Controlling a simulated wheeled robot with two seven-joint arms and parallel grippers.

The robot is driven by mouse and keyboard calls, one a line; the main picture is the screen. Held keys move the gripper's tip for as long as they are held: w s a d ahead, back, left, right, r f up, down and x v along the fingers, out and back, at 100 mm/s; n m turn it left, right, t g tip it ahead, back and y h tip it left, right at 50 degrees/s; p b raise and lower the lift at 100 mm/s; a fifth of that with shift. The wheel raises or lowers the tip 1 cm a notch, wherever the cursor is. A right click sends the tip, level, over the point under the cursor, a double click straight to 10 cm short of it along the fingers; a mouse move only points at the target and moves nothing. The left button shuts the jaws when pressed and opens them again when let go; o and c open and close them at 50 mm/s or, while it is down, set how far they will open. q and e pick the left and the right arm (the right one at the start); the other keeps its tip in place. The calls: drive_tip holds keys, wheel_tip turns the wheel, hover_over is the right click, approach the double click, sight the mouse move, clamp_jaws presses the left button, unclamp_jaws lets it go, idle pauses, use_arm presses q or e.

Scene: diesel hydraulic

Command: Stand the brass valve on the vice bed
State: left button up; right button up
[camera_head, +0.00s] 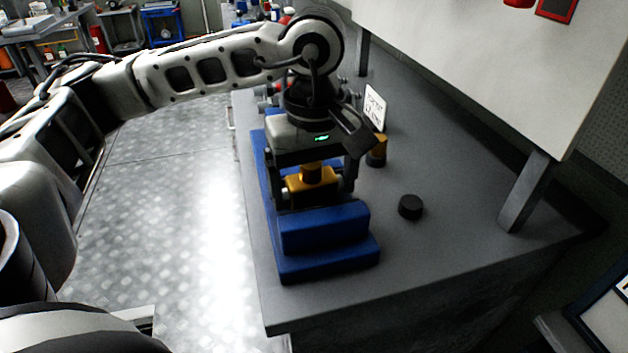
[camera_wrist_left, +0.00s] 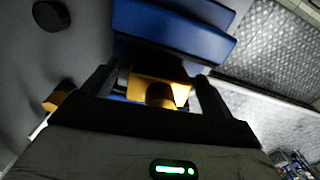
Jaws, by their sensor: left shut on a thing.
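The brass valve (camera_head: 312,180) is a yellow block with a round dark-banded neck on top. My left gripper (camera_head: 314,190) points down and is shut on it, one finger on each side. The blue vice (camera_head: 325,228) stands on the grey bench, and the valve is over its middle, behind the near jaw block. The wrist view also shows the valve (camera_wrist_left: 158,90) between the fingers, beside the blue vice (camera_wrist_left: 175,38). The valve's underside is hidden, so I cannot tell whether it touches the vice bed. My right gripper is not in view.
A black round puck (camera_head: 410,206) lies on the grey bench (camera_head: 440,235) right of the vice. A yellow and black piece (camera_head: 377,152) and a white sign (camera_head: 374,107) stand behind it. A pale overhead cabinet (camera_head: 480,60) on posts borders the right. The bench front is clear.

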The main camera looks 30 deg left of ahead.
use_arm(q)
drive_tip(key=shift+w, duration=0.1)
drive_tip(key=shift+a+f, duration=0.1)
idle(0.6)
drive_tip(key=o, duration=1.5)
drive_tip(key=shift+r+p, duration=1.35)
drive_tip(key=shift+r, duration=1.15)
drive_tip(key=shift+o, duration=0.7)
drive_tip(key=shift+f, duration=0.1)
